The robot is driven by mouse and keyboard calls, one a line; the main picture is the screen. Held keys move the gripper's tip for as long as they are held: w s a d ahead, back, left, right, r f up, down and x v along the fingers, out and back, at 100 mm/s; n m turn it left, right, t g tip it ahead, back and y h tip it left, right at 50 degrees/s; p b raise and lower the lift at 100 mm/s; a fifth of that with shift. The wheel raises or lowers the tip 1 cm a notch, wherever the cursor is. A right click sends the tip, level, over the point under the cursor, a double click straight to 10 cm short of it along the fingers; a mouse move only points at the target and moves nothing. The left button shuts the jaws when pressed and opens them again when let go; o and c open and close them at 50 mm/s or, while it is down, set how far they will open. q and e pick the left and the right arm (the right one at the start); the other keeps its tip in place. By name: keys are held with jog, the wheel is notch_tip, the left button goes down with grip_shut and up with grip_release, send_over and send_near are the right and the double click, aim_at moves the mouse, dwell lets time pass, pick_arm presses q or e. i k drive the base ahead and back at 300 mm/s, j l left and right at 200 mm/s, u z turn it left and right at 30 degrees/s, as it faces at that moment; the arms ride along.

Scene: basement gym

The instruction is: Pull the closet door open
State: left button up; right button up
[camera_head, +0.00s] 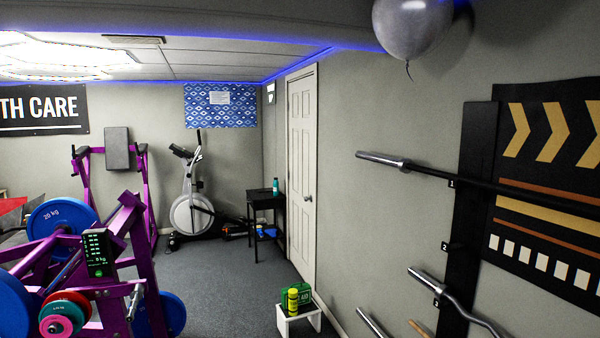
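The closet door (301,172) is a white panelled door in the grey right-hand wall, seen at a steep angle. It looks shut in its frame. A round silver knob (308,198) sits on its near edge, at about mid height. Neither of my grippers shows in the head view.
A white stool (299,320) with a green box (297,297) and yellow bottle stands near the door. A black side table (262,201) is beyond it. Barbells (480,183) jut from the right wall. Purple machines fill the left. Grey floor (235,280) between is clear.

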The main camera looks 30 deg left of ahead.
aim_at(301, 104)
jog(key=i+j+u, duration=0.65)
jog(key=i, duration=0.3)
jog(key=i+j+u, duration=0.2)
jog(key=i, duration=0.3)
jog(key=i+u, duration=0.2)
jog(key=i, duration=0.3)
jog(key=i+u, duration=0.15)
jog(key=i, duration=0.3)
jog(key=i+l+u, duration=0.1)
jog(key=i, duration=0.35)
jog(key=i+l+u, duration=0.15)
jog(key=i, duration=0.3)
jog(key=i+l+u, duration=0.1)
jog(key=i, duration=0.35)
jog(key=i+l+u, duration=0.15)
jog(key=i, duration=0.25)
jog(key=i+u, duration=0.3)
jog(key=i, duration=0.85)
jog(key=i+j+z, duration=0.1)
jog(key=i+z, duration=0.15)
jog(key=z, duration=0.15)
jog(key=i+j+z, duration=0.2)
jog(key=z, duration=0.2)
jog(key=i+j+z, duration=0.2)
jog(key=z, duration=0.15)
jog(key=i+j+z, duration=0.15)
jog(key=j+z, duration=0.25)
